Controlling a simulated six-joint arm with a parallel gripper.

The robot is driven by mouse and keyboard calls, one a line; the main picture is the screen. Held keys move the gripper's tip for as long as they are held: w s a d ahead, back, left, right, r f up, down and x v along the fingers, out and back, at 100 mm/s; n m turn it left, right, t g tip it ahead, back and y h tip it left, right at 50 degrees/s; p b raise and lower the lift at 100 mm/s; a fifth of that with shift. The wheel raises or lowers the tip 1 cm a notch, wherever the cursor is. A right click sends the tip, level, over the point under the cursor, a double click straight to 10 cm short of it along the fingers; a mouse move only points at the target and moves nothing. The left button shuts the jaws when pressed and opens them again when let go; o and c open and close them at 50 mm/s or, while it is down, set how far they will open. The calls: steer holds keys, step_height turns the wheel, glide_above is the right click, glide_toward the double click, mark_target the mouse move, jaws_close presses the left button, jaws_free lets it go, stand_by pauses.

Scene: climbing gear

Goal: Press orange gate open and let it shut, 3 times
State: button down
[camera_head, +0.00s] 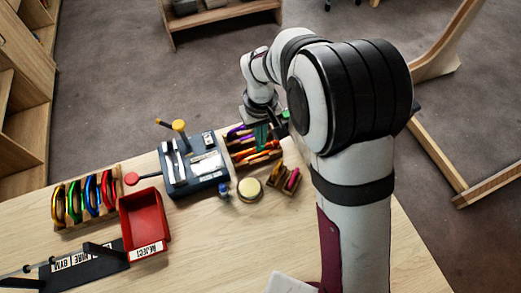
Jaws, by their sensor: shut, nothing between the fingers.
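A wooden rack (88,220) at the left holds a row of carabiners standing upright. They are a gold-orange one (58,206) at the left end, then a green one (74,202), a blue one (91,196) and a red one (108,190). I cannot make out which part is the orange gate, or whether any gate is open. My gripper (268,120) is shut and empty, above the back of a wooden tray of coloured pieces, well to the right of the carabiner rack. Its fingertips are small and partly lost against dark parts behind.
A red bin labelled REJECT (145,222) stands right of the rack. A blue-grey fixture (194,166) with a yellow knob stands behind it. The wooden tray (238,148) and a round pale-topped thing (249,188) are nearer the arm. The front middle of the table is clear.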

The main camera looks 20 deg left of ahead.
steer(key=shift+f, duration=1.15)
steer(key=shift+r, duration=3.55)
steer(key=shift+w+a+f, duration=0.15)
steer(key=shift+f, duration=0.6)
steer(key=shift+w+a+f, duration=0.1)
steer(key=shift+f, duration=0.6)
steer(key=shift+w+a+f, duration=0.15)
steer(key=shift+f, duration=0.6)
steer(key=shift+f, duration=0.1)
steer(key=shift+f, duration=1.25)
step_height(320, 180, up, 7)
